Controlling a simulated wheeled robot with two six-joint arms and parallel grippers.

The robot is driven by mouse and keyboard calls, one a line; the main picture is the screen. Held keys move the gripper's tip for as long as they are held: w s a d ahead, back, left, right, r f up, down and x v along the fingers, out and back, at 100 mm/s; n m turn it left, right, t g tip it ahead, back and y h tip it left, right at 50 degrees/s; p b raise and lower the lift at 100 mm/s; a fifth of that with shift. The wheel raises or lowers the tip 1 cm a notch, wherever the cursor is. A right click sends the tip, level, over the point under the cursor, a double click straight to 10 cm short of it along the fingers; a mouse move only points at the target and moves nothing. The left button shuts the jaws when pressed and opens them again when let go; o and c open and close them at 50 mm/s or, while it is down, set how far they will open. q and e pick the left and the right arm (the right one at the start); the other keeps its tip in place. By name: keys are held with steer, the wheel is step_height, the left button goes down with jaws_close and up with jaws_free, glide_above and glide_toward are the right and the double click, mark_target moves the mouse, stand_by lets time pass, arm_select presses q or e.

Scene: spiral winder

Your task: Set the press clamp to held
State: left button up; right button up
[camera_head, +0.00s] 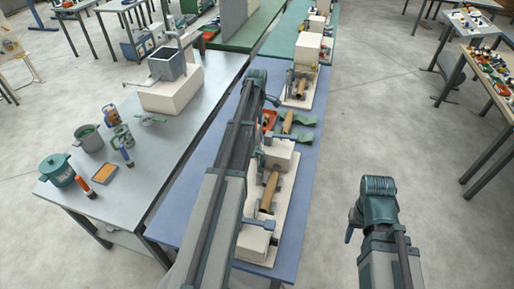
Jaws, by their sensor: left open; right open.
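The winder (284,212) stands on the blue table, a long cream base with cream blocks and a tan tube (269,190) between them. A teal bar-shaped handle (262,223) lies across its near block; a similar handle (283,136) is at the far block. I cannot tell which part is the press clamp or its setting. My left arm reaches over the table, hiding the winder's left side. My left gripper (272,100) is open, small in view beyond the far block. My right gripper (352,226) is open over the floor, right of the table, away from the winder.
A second similar machine (301,88) stands farther back on the blue table (308,170). Green strips and a red tray (269,119) lie between. The grey table (198,115) at left holds pots, bottles and a cream block with a grey box.

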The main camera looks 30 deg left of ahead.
mark_target(257, 151)
arm_select(q)
step_height(257, 151, down, 14)
steer(key=b, duration=1.3)
steer(key=shift+b, duration=0.3)
steer(key=shift+r, duration=0.1)
steer(key=shift+d, duration=0.1)
jaws_close()
